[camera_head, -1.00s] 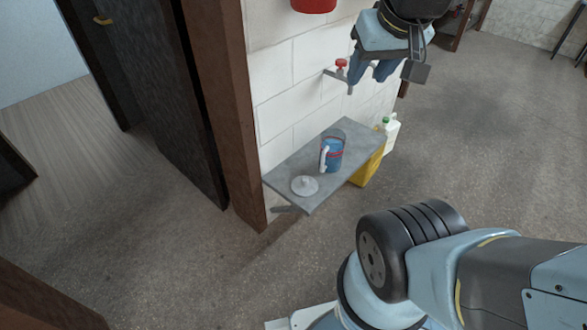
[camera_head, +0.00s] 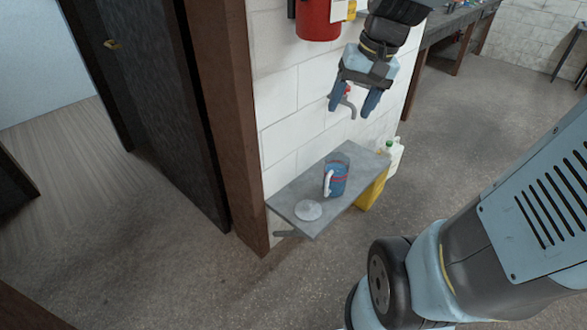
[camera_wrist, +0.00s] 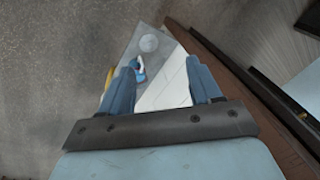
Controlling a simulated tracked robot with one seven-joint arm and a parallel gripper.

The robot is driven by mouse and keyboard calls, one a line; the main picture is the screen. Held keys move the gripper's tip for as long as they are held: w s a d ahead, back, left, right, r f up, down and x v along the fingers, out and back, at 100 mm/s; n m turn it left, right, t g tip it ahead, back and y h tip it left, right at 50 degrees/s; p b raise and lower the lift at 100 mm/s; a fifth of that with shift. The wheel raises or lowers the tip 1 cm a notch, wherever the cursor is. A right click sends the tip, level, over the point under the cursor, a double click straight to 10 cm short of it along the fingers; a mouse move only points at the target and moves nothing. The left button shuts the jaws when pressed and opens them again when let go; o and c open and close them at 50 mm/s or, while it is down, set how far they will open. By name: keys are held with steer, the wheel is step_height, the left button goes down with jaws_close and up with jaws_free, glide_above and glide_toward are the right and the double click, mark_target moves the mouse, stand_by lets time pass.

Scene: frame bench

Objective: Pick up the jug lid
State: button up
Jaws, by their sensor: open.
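The jug lid (camera_head: 308,210) is a pale grey disc with a small knob. It lies on the near left part of a grey wall shelf (camera_head: 300,188). The blue jug (camera_head: 337,182) with a white handle stands upright beside it. My gripper (camera_head: 351,108) is open and empty, in front of the wall, above the shelf and apart from the lid. In the wrist view the lid (camera_wrist: 149,43) shows beyond the open fingers (camera_wrist: 161,92), near the shelf's end, with the jug (camera_wrist: 139,72) partly hidden by a finger.
A tap (camera_head: 348,100) sticks out of the white block wall close behind my gripper. A red extinguisher (camera_head: 318,18) hangs above. A brown door post (camera_head: 232,130) stands left of the shelf. A yellow container (camera_head: 371,190) and a white bottle (camera_head: 393,156) are right of the shelf.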

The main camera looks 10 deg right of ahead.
mark_target(313, 212)
steer(key=w+d+f+m+g+y, duration=0.1)
steer(key=w+d+f+m+y, duration=0.2)
steer(key=w+f, duration=0.5)
steer(key=w+f+m+y, duration=0.3)
steer(key=w+f+y, duration=0.15)
steer(key=f, duration=0.65)
steer(key=w+d+f+m+g+y, duration=0.1)
steer(key=w+d+f+m+y, duration=0.2)
steer(key=w+f, duration=0.5)
steer(key=s+d+f+m+t+h, duration=0.15)
steer(key=f+m+t, duration=0.65)
steer(key=f, duration=1.1)
steer(key=s+d+f+m+t, duration=0.25)
steer(key=f+m+t, duration=0.5)
steer(key=f, duration=1.15)
steer(key=shift+m+g, duration=0.65)
steer(key=shift+m, duration=0.2)
steer(key=x, duration=0.8)
steer(key=shift+w+d, duration=0.25)
steer(key=shift+w, duration=0.2)
steer(key=shift+x, duration=2.7)
steer(key=shift+s+a+r, duration=0.1)
steer(key=shift+c, duration=0.3)
jaws_close()
